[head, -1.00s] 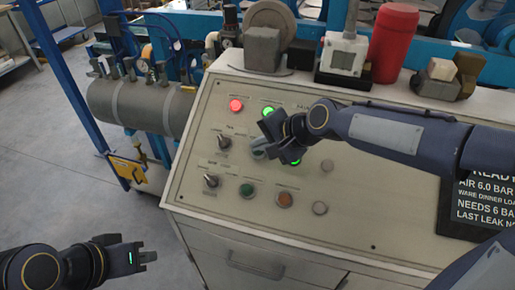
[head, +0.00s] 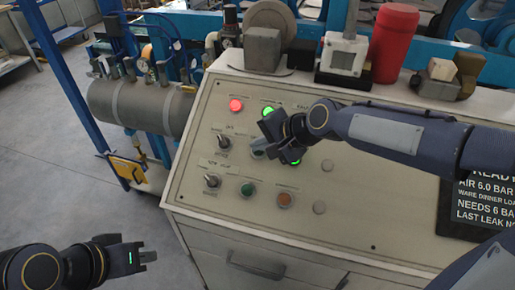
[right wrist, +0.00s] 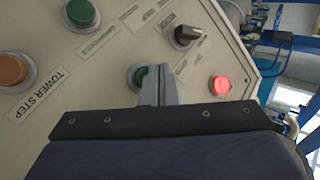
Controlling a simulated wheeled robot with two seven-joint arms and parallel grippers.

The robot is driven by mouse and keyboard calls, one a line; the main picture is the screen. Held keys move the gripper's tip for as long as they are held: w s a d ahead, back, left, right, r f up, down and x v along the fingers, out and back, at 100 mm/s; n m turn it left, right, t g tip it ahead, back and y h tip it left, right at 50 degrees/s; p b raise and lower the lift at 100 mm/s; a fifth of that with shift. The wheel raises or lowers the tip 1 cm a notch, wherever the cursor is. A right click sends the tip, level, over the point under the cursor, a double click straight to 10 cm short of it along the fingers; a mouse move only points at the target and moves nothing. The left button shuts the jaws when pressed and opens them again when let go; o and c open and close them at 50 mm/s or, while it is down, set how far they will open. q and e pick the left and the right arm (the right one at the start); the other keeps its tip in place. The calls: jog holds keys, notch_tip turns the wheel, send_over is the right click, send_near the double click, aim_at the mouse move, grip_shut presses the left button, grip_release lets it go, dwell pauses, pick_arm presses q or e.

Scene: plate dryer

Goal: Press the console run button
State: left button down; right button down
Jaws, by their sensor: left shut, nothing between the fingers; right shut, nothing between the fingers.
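The beige console (head: 330,228) has a sloped panel with buttons, lamps and knobs. My right gripper (head: 262,152) is shut and empty, with its fingertips at a green button in the middle row. In the right wrist view the shut fingers (right wrist: 158,86) lie over part of this green button (right wrist: 137,77); I cannot tell whether they touch it, and its label is not readable. Another green button (head: 247,189) sits lower on the panel; it also shows in the right wrist view (right wrist: 82,13). My left gripper (head: 143,257) is shut and empty, low at the left, away from the console.
An orange button (head: 284,199), labelled TOWER STEP in the right wrist view, sits beside the lower green one. Two black knobs, the upper one (head: 223,142), and a lit red lamp (head: 236,105) are close by. A red canister (head: 391,42) stands on the console top.

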jog(key=shift+w+f, duration=0.1)
jog(key=shift+f, duration=0.05)
jog(key=shift+w+d+f, duration=0.1)
jog(key=shift+w+f, duration=0.05)
jog(key=shift+f, duration=0.05)
dwell(0.3)
jog(key=shift+w+f+b, duration=0.2)
jog(key=shift+f+b, duration=0.2)
jog(key=shift+b, duration=0.15)
dwell(0.5)
dwell(0.3)
jog(key=shift+s+r+p, duration=0.45)
jog(key=shift+r+p, duration=0.15)
jog(key=shift+r, duration=0.15)
jog(key=shift+r, duration=0.1)
jog(key=shift+s+r+p, duration=0.25)
jog(key=shift+r+p, duration=0.35)
jog(key=s+r+p, duration=0.1)
jog(key=s+a+r+p, duration=0.1)
jog(key=r, duration=0.1)
